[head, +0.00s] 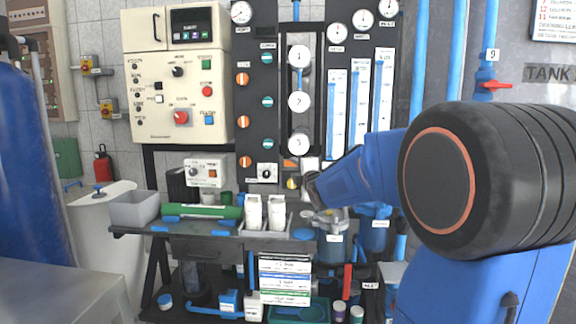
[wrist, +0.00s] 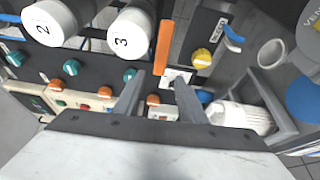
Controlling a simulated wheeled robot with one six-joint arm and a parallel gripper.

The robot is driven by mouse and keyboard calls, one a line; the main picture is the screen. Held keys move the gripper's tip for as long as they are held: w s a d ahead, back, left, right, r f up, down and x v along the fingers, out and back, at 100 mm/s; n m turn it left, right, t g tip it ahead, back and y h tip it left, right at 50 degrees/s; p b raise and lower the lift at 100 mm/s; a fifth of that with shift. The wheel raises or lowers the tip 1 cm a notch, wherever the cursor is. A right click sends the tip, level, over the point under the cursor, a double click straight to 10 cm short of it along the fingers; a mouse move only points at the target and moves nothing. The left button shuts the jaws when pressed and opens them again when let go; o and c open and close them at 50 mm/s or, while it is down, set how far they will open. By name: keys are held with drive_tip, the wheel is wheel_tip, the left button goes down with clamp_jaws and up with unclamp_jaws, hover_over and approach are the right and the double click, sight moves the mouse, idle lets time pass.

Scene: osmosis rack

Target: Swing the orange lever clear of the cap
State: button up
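The orange lever (wrist: 163,45) is a flat bar in the wrist view, beside the round white end marked 3 (wrist: 131,32). They look close together, with the bar not covering the 3. In the head view the lever (head: 290,162) shows as a short orange piece just below the white end marked 3 (head: 298,143). I cannot tell for sure which part is the cap. My gripper (wrist: 158,80) is open, its two grey fingers apart on either side of the bar's near end. I see no finger touching it. In the head view my arm hides part of this area.
A yellow knob (wrist: 202,58) sits right of the lever in the wrist view. Orange and teal knobs line the dark panel. In the head view, white bottles (head: 254,212), a green cylinder (head: 200,211) and a grey bin (head: 134,208) crowd the bench below.

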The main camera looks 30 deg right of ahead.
sight(289, 164)
drive_tip(key=x, duration=0.9)
